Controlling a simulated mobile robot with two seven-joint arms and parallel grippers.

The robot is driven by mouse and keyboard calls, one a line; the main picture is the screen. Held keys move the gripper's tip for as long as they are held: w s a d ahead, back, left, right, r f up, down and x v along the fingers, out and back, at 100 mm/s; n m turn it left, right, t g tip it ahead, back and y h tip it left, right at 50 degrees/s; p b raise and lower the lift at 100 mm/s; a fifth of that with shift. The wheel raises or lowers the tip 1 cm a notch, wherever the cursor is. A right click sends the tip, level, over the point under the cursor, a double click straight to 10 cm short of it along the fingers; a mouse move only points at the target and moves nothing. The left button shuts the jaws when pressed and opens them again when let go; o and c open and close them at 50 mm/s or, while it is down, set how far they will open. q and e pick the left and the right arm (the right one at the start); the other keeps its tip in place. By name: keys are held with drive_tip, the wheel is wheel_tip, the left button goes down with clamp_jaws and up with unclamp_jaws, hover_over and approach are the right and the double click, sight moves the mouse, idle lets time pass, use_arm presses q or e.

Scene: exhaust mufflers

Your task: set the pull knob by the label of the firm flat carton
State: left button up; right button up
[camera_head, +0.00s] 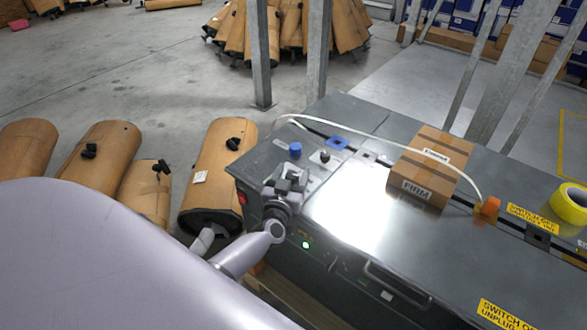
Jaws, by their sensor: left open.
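A brown carton (430,166) with white labels, the front one reading "FIRM", sits on the grey metal top of a strapping machine (345,195). A small dark knob (325,156) stands upright on a pale plate at the left end of the top. A blue round cap (295,150) stands just left of it. I cannot tell for certain which one is the pull knob. My left gripper (290,178) is open at the machine's left front corner, nearer to me than the knob and apart from it. My right gripper is out of view.
A white strap arcs over the top to an orange piece (487,208) right of the carton. A yellow tape roll (570,203) lies farther right. A green-lit button (306,244) is on the front. Brown-wrapped cylinders (218,165) lie on the floor at left.

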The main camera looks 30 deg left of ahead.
use_arm(q)
drive_tip(key=v, duration=0.4)
drive_tip(key=shift+p, duration=0.4)
drive_tip(key=shift+s+d, duration=0.15)
drive_tip(key=shift+s, duration=0.5)
drive_tip(key=shift+r, duration=0.15)
